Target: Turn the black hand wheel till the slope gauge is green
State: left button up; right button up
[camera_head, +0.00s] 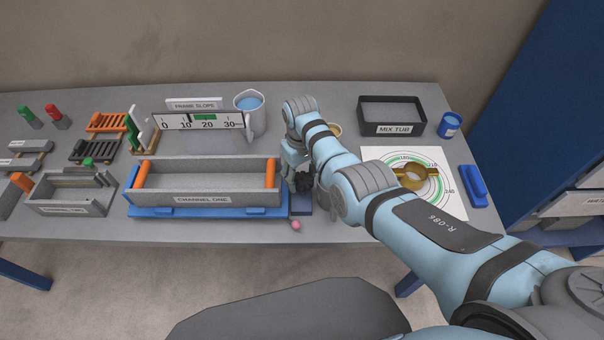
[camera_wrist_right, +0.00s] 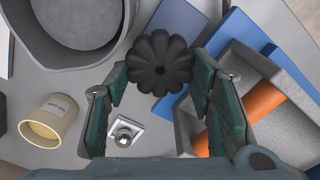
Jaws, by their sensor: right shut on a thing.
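The black hand wheel (camera_wrist_right: 160,62) is a lobed knob, seen face-on in the right wrist view. In the head view only a dark bit of it (camera_head: 303,183) shows beside the right end of the channel. My right gripper (camera_wrist_right: 158,82) has its green-padded fingers on both sides of the wheel, shut on it. In the head view this gripper (camera_head: 293,170) points down at the wheel, partly hidden by my arm. The slope gauge (camera_head: 187,122) is a white scale marked 0 to 30 with a green patch near 20; its pointer is too small to read surely. My left gripper is not in view.
The grey Channel One trough (camera_head: 203,198) on its blue base stands left of the wheel. A jug of blue liquid (camera_head: 250,112), the black mix tub (camera_head: 391,116) and a round dial sheet (camera_head: 450,200) are around. A pink ball (camera_head: 296,225) is near the front edge.

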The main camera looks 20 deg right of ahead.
aim_at(302, 177)
jog(key=shift+w+r+m, duration=0.15)
jog(key=shift+m, duration=0.45)
jog(key=shift+d, duration=0.1)
jog(key=o, duration=1.2)
jog(key=shift+c, duration=0.2)
notch_tip(302, 177, up, 8)
